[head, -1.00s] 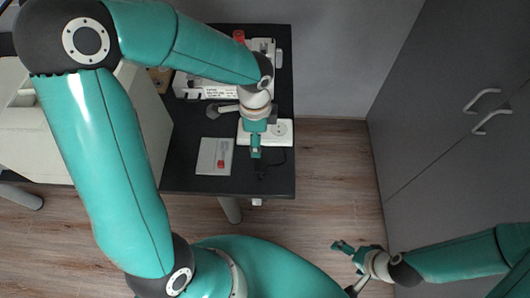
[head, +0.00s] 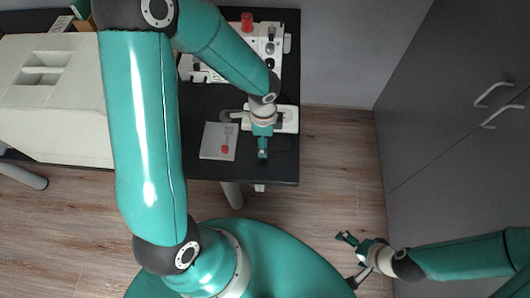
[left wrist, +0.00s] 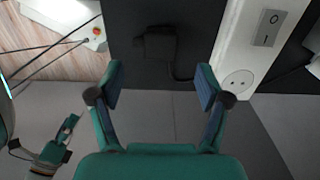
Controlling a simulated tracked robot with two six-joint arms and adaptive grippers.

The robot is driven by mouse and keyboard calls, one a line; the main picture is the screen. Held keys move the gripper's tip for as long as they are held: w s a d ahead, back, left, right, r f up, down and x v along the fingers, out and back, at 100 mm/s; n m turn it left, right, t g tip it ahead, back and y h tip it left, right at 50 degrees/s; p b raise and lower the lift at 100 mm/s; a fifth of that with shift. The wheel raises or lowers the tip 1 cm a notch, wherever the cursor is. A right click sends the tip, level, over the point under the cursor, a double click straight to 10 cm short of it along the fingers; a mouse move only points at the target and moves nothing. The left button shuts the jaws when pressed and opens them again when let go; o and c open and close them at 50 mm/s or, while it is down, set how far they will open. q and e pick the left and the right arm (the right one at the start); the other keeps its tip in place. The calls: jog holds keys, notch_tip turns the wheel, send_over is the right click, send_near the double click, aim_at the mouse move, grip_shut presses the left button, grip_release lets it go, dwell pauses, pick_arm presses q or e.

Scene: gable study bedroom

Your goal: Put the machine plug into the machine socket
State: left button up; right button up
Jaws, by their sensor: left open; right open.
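The black machine plug (left wrist: 158,42) lies on the dark tabletop in the left wrist view, with its cable bending toward the white socket strip. The machine socket (left wrist: 238,82) is a round outlet on that strip, right of the plug. In the head view the strip (head: 289,117) is partly covered by my left arm. My left gripper (head: 263,153) is open above the table near its front edge. In the left wrist view its empty fingers (left wrist: 158,88) are apart, with the plug beyond them. The plug is hard to make out in the head view. My right gripper (head: 352,259) is open, away from the table.
A rocker switch (left wrist: 268,27) sits on the strip beside the socket. A grey plate (head: 211,141) with a red item lies left of my left gripper. A white machine (head: 262,43) with a red knob stands behind.

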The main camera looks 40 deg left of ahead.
aim_at(263, 160)
pick_arm(q)
jog(key=shift+f, duration=1.35)
notch_tip(263, 160, down, 5)
jog(key=shift+w+d+f+b, duration=0.1)
jog(key=shift+b, duration=0.4)
jog(key=shift+c, duration=0.3)
jog(key=c, duration=1.1)
